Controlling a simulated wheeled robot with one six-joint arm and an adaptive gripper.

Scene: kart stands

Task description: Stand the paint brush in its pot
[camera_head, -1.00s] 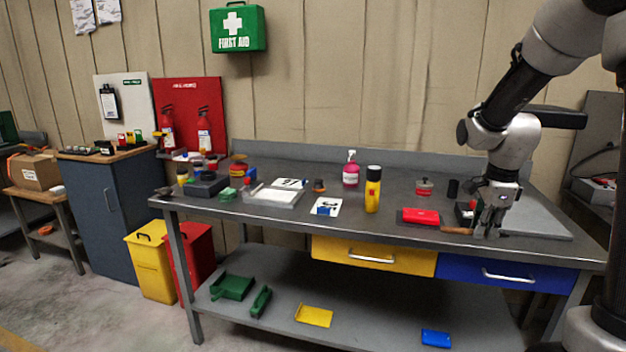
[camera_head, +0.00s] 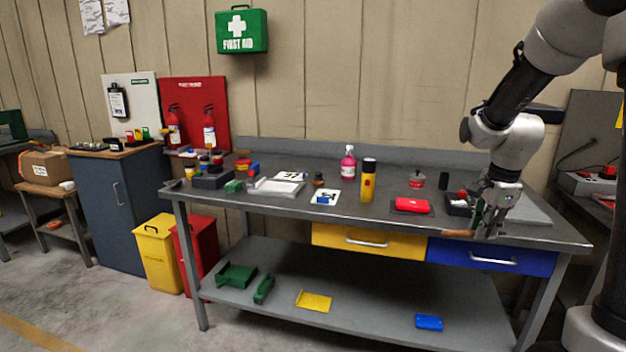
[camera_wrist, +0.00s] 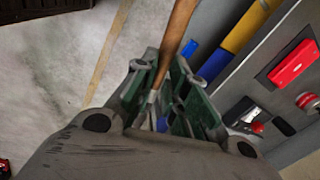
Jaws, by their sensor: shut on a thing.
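The paint brush (camera_head: 459,233) shows as a brown wooden handle sticking out to the left of my gripper (camera_head: 486,226), level with the bench's front edge. In the wrist view my gripper (camera_wrist: 163,66) is shut on the brush (camera_wrist: 176,34), whose handle runs up out of the picture. The bristles are hidden. A small dark upright cylinder (camera_head: 443,180) stands on the bench behind and left of the gripper; I cannot tell whether it is the pot.
A dark tray with a red item (camera_head: 459,197) stands beside the gripper. Drawers lie under the bench's front edge.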

